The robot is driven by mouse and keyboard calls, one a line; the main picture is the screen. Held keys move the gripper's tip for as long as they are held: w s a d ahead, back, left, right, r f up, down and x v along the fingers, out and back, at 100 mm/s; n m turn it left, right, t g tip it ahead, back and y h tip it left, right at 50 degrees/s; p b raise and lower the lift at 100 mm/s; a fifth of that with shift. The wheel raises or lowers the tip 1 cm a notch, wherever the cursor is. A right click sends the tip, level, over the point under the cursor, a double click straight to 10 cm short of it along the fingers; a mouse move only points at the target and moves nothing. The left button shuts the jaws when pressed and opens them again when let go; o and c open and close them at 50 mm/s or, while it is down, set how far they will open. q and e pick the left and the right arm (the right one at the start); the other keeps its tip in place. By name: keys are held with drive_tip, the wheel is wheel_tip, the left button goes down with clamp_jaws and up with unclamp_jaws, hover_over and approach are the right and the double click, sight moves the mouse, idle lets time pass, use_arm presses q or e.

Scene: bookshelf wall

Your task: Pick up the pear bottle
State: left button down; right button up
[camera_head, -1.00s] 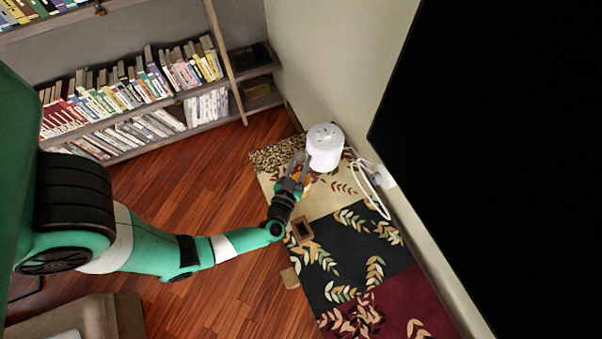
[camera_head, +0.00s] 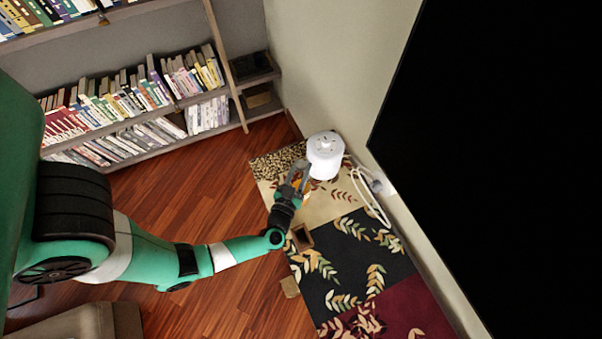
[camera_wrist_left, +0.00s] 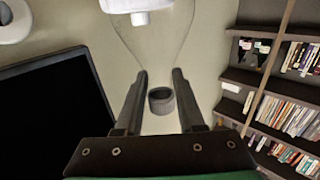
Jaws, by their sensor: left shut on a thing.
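My left gripper (camera_head: 300,170) is beside a white round appliance, over the cream part of the patterned rug. A small orange-yellow patch, probably the pear bottle (camera_head: 304,184), shows at its fingers; most of it is hidden. In the left wrist view the two fingers (camera_wrist_left: 160,74) stand either side of a small dark cylinder with a grey rim (camera_wrist_left: 161,100), which looks like the bottle's top end. The gripper is shut on it. I cannot tell whether the bottle touches the rug. My right gripper is not in view.
The white appliance (camera_head: 325,158) stands close past the fingertips, near the wall. A white cable (camera_head: 372,200) runs along the wall. A small brown open box (camera_head: 302,237) lies on the rug (camera_head: 345,275). Bookshelves (camera_head: 140,137) stand at back left; a large black screen (camera_head: 490,150) is at right.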

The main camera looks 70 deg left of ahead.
use_arm(q)
wheel_tip(320, 180, up, 9)
drive_tip(key=p, duration=0.5)
drive_tip(key=shift+r+p, duration=0.45)
